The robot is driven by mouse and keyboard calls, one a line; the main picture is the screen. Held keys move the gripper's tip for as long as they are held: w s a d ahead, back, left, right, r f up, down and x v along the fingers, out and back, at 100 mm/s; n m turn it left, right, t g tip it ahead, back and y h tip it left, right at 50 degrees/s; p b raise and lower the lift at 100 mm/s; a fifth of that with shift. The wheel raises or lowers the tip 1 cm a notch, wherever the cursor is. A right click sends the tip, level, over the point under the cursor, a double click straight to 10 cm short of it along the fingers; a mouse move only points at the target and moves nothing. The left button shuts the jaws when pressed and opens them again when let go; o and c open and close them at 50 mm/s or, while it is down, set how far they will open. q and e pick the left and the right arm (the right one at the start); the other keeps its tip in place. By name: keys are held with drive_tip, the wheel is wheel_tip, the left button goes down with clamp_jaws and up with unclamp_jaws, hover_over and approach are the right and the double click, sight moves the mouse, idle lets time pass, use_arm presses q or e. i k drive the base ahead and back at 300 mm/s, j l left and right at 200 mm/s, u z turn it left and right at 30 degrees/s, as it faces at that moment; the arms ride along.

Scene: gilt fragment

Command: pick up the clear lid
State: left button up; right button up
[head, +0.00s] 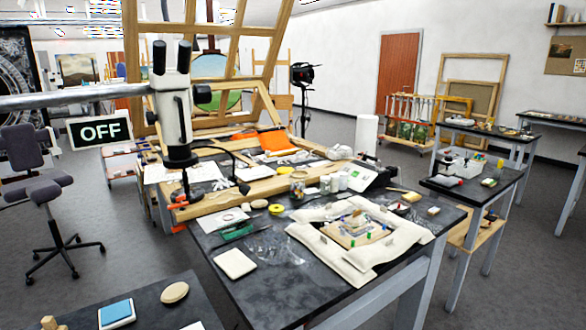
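I cannot make out a clear lid for certain. A faint see-through thing (268,250) lies flat on the dark worktable (300,300), left of a pale padded cloth (308,240); it is too thin and blurred to name. A clear, box-like thing (462,163) stands on the dark side table (490,185) at the right; whether it has a lid is too small to tell. Neither of my grippers shows in the head view.
A microscope (178,110) on a horizontal arm stands over the table's left side. A gilt fragment (357,228) with small colored pieces rests on the padded cloth. A white pad (235,263) lies near the left edge. A swivel chair (35,180) stands at left. Open floor lies between the tables.

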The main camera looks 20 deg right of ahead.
sight(467, 164)
drive_tip(key=z, duration=1.8)
drive_tip(key=i+l+z, duration=0.4)
drive_tip(key=i, duration=0.6)
drive_tip(key=i+z, duration=0.4)
drive_tip(key=i, duration=0.6)
drive_tip(key=i+l+u, duration=0.2)
drive_tip(key=i, duration=0.25)
drive_tip(key=i+u, duration=0.2)
drive_tip(key=i, duration=0.25)
drive_tip(key=i+l+u, duration=0.15)
drive_tip(key=i, duration=0.25)
drive_tip(key=i+l+u, duration=0.2)
drive_tip(key=u, duration=0.15)
drive_tip(key=i+l+u, duration=0.5)
drive_tip(key=u, duration=0.15)
